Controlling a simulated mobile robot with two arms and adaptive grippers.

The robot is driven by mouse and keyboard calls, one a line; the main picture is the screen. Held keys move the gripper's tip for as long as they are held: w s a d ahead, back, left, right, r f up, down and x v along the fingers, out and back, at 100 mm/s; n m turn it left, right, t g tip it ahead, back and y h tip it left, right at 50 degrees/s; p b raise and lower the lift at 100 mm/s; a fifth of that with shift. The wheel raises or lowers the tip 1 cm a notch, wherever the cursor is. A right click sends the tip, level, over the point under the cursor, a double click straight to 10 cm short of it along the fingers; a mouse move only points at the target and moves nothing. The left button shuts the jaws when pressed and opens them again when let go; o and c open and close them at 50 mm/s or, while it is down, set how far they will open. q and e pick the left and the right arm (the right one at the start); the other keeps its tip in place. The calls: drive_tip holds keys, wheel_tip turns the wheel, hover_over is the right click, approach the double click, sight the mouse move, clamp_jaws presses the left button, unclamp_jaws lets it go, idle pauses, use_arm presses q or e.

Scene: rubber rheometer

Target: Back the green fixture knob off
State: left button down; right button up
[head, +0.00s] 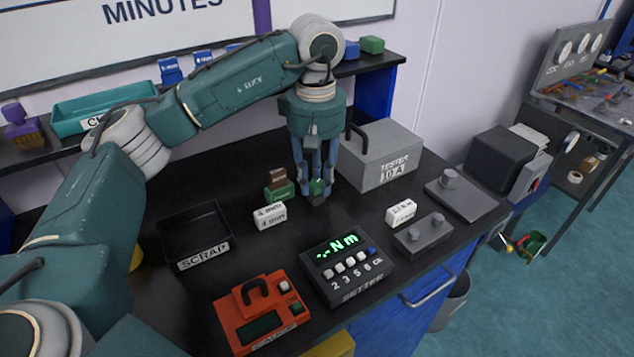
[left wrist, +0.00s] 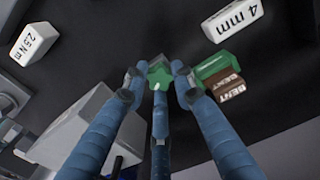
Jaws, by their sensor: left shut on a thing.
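The green fixture knob (head: 317,187) is on the black bench, left of the grey tester box. It sits on a small dark base (head: 316,200). My left gripper (head: 316,186) points straight down over it, its blue fingers closed around the knob. In the left wrist view the green knob (left wrist: 160,74) shows between the three fingertips (left wrist: 159,86), which are shut on it. The fingers hide part of the knob, and its thread cannot be seen. My right gripper is in neither view.
Close left are green and brown blocks (head: 278,191) and a white 4 mm block (head: 269,216). The tester box (head: 378,160) is close right. In front stand the setter (head: 345,268), a white block (head: 400,213) and an orange device (head: 262,318). The scrap tray (head: 197,236) is left.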

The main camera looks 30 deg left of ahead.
use_arm(q)
drive_tip(key=n, duration=0.4)
drive_tip(key=shift+n, duration=2.3)
drive_tip(key=n, duration=0.4)
drive_tip(key=shift+f+n+p, duration=0.1)
drive_tip(key=shift+n+p, duration=0.2)
drive_tip(key=shift+p, duration=0.1)
drive_tip(key=c, duration=1.6)
unclamp_jaws()
drive_tip(key=shift+o, duration=0.2)
